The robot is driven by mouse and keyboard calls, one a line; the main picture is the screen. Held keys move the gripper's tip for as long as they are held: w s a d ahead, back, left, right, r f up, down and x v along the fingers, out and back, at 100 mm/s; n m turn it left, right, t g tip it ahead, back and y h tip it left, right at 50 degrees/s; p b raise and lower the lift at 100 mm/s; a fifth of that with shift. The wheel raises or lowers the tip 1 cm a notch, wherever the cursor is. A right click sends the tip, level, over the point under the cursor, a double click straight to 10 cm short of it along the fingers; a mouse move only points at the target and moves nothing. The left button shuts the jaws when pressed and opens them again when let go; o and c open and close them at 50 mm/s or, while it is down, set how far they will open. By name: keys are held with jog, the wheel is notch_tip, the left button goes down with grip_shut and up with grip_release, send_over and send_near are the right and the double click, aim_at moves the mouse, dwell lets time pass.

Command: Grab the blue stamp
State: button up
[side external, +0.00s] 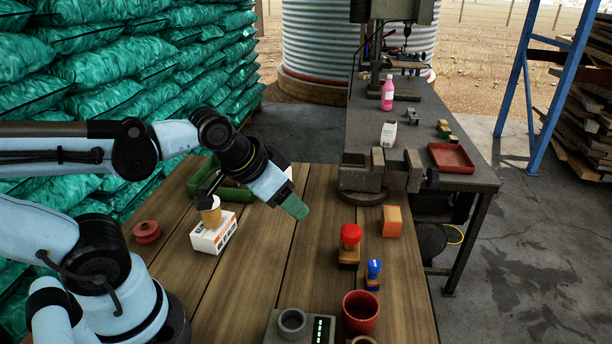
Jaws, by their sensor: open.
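The blue stamp (374,268), with a rounded blue handle and a wooden base, stands upright on the wooden table in the side external view. My gripper (297,208) is above the table, up and to the left of the blue stamp and clearly apart from it. Its greenish fingertips point down and to the right. It is open, with nothing seen between the fingers, though the gap between them is hard to see from this side. A red stamp (350,236) on a wooden block stands just behind the blue one.
An orange block (392,222) is behind and right of the stamps. A red cup (360,313) and a scale (320,331) holding a grey cup are in front. A white box (214,234) is at left, a vise (362,176) behind. Bare wood lies between gripper and stamps.

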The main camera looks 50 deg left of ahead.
jog(key=m, duration=0.1)
jog(key=m+g+y, duration=0.2)
jog(key=m+y, duration=0.7)
jog(key=m, duration=0.9)
send_over(376, 266)
jog(key=f, duration=0.2)
jog(key=a+f, duration=0.1)
jog(key=f, duration=0.1)
jog(key=shift+s+f, duration=0.2)
jog(key=shift+f, duration=0.1)
jog(key=d+f+m, duration=0.1)
jog(key=d, duration=0.1)
jog(key=s+d+f+m+y, duration=0.1)
jog(key=d, duration=0.1)
jog(key=s+d+f+m+t+y, duration=0.1)
jog(key=m, duration=0.1)
jog(key=shift+d+f, duration=0.15)
jog(key=shift+d, duration=0.25)
jog(key=shift+s+d+f+m+y, duration=0.25)
jog(key=shift+d+f+m+y, duration=0.05)
jog(key=shift+d+f+m, duration=0.1)
jog(key=x, duration=0.7)
jog(key=shift+w+a, duration=0.15)
jog(key=shift+a, duration=0.05)
